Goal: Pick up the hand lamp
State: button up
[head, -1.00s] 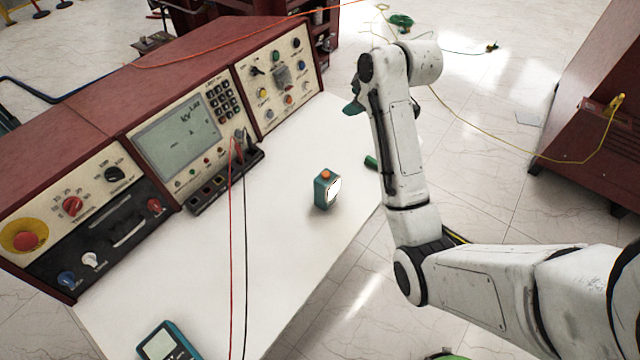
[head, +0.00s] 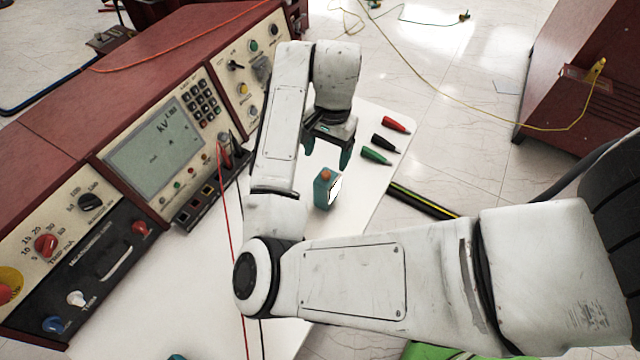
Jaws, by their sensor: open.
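The hand lamp (head: 323,189) is a small teal box with an orange button on top and a bright white lens facing right. It stands upright on the white tabletop. My gripper (head: 326,153) is just behind the lamp in the picture, above the table, with its dark teal fingers pointing down. The fingers are spread and nothing is between them. The gap in height between fingers and lamp is hard to tell.
Red (head: 396,125), black (head: 385,143) and green (head: 376,156) probe-like pieces lie right of my gripper. The red control console (head: 150,150) borders the table's left. Red and black cables hang down from it. The white tabletop (head: 150,310) is clear at lower left.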

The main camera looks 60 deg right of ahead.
aim_at(324, 174)
jog(key=f, duration=0.2)
jog(key=a+f+b, duration=0.1)
jog(key=f, duration=0.1)
jog(key=f+b, duration=0.1)
jog(key=f, duration=0.1)
jog(key=shift+s+a, duration=0.15)
jog(key=shift+a, duration=0.1)
jog(key=shift+s+f, duration=0.2)
jog(key=shift+f, duration=2.45)
jog(key=shift+c, duration=0.3)
jog(key=c, duration=1.1)
jog(key=shift+r, duration=0.1)
jog(key=shift+c, duration=0.2)
